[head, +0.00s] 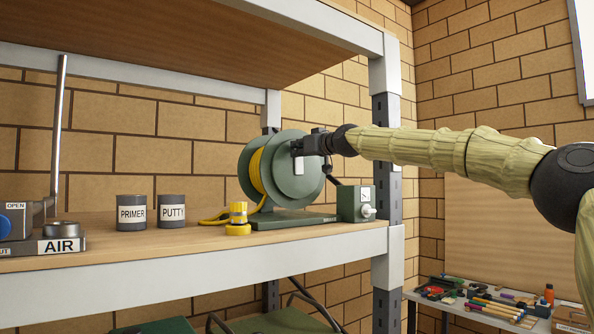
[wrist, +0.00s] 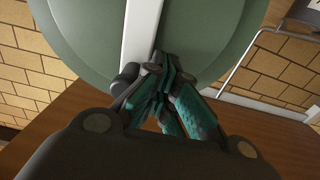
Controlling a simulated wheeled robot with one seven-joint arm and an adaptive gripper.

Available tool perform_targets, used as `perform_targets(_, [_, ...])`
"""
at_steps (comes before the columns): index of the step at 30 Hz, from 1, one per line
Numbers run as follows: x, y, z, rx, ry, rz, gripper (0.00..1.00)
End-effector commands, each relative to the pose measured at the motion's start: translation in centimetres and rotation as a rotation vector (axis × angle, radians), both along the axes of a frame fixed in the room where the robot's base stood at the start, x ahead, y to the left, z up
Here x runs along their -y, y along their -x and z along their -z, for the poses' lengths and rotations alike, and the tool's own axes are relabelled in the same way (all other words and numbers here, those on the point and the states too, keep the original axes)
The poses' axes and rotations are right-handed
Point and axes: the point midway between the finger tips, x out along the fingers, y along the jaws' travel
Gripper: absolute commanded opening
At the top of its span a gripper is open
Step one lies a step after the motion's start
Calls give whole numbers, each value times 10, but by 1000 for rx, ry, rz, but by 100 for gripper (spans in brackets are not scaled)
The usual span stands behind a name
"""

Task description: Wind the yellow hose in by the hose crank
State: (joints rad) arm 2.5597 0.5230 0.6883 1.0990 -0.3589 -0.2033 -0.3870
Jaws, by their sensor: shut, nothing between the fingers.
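The green hose reel (head: 309,186) stands on the shelf on a green base, with the yellow hose (head: 257,170) wound on it. The hose runs down its left side to a yellow end piece (head: 238,213) on the shelf. A pale bar, seemingly the hose crank (head: 299,166), shows at the reel's face; in the wrist view the crank bar (wrist: 141,30) crosses the green disc. My gripper (head: 297,149) is at the reel's face. In the wrist view my gripper (wrist: 158,75) is shut and empty, its tips at the bar's lower end.
PRIMER (head: 131,213) and PUTTY (head: 171,211) tins and an AIR valve stand to the left. A shelf upright (head: 386,150) is close to my arm; an upper shelf (head: 190,40) overhangs.

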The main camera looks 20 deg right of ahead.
Motion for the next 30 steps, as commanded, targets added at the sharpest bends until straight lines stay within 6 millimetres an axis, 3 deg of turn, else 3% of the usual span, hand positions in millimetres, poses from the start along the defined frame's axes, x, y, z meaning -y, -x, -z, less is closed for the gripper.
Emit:
perform_targets(6, [16, -5, -9, -1, -2, 1, 0])
perform_targets(17, [18, -6, -7, 0, -1, 1, 0])
perform_targets(25, [36, -13, -9, 0, -2, 2, 0])
perform_targets(30, [37, -13, -9, 0, -1, 1, 0])
